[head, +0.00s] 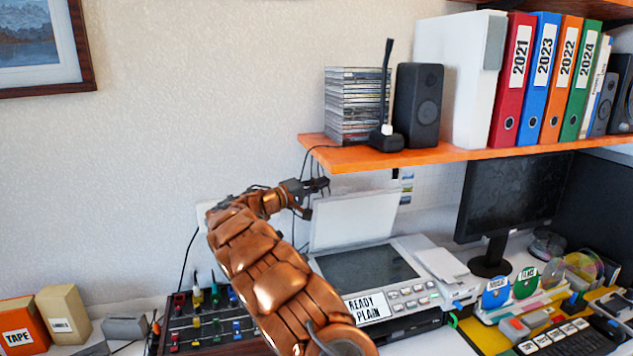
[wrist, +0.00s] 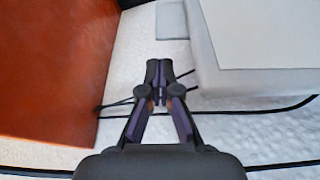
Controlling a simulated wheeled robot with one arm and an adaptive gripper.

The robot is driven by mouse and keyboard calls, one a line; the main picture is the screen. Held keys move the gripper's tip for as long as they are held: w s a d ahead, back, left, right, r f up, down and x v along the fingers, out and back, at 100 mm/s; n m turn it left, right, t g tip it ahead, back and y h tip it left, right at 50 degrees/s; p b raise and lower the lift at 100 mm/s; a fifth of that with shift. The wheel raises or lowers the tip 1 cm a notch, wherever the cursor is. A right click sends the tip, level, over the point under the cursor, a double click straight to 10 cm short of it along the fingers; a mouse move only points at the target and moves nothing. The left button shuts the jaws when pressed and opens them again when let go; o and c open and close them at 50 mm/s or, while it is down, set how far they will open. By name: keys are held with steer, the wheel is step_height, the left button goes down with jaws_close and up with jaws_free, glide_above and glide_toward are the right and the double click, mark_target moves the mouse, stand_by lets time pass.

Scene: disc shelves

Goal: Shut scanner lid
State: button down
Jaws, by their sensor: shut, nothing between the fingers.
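The scanner (head: 367,270) stands on the desk with its dark glass bare. Its white lid (head: 353,219) is raised, standing nearly upright along the back of the glass. My gripper (head: 323,185) is at the lid's upper left corner, just below the shelf; whether it touches the lid I cannot tell. In the wrist view my gripper (wrist: 158,68) is shut and empty, its fingertips together. A pale slab-like body, which looks like the lid (wrist: 260,50), lies to the right of the fingers there, with a small visible gap.
The orange shelf (head: 420,153) hangs close above my gripper; it fills the left of the wrist view (wrist: 55,70). Dark cables run by the wall near the fingers. A mixer (head: 205,320) stands left of the scanner, a monitor (head: 510,195) right.

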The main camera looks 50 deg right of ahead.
steer(key=shift+s+a+f, duration=0.25)
steer(key=shift+s+a, duration=0.35)
steer(key=shift+s, duration=0.35)
steer(key=shift+s+f, duration=0.1)
steer(key=shift+f, duration=0.05)
